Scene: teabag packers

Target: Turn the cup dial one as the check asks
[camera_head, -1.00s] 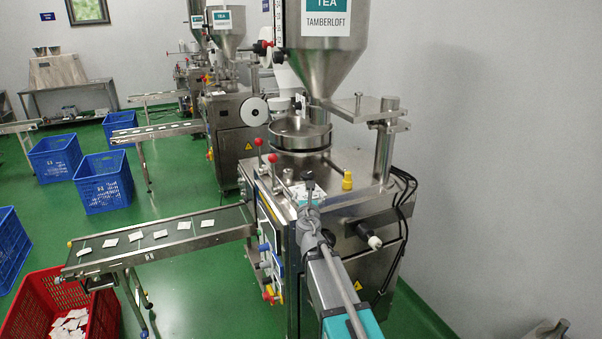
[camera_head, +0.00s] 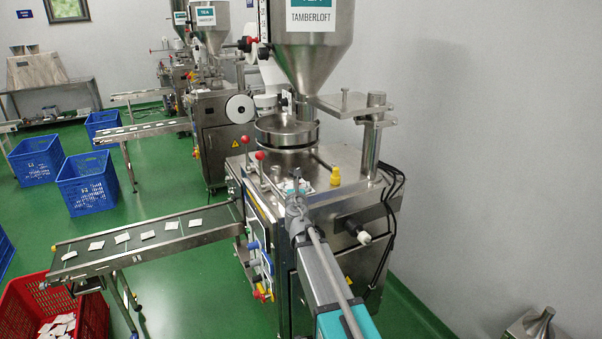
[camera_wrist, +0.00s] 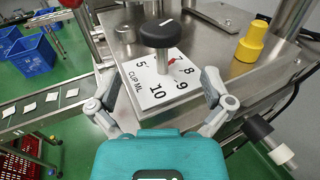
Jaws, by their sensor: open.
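The cup dial has a white plate (camera_wrist: 155,88) lettered CUP ML, with numbers from 5 to 10 around a black knob (camera_wrist: 168,33) on a metal stem. A small red pointer (camera_wrist: 172,60) beside the stem is toward the 7; the knob hides part of the scale. My gripper (camera_wrist: 158,75) is open, with one finger on each side of the plate and the stem beyond, apart from both fingers. In the head view my gripper (camera_head: 296,192) is over the machine top's front and largely covers the dial.
A yellow knob (camera_wrist: 252,42) stands right of the dial. A black handle with a white end (camera_head: 362,237) juts from the machine's side. Red-balled levers (camera_head: 260,155) and a round metal pan (camera_head: 288,130) are close by. A conveyor (camera_head: 150,240) with teabags runs left.

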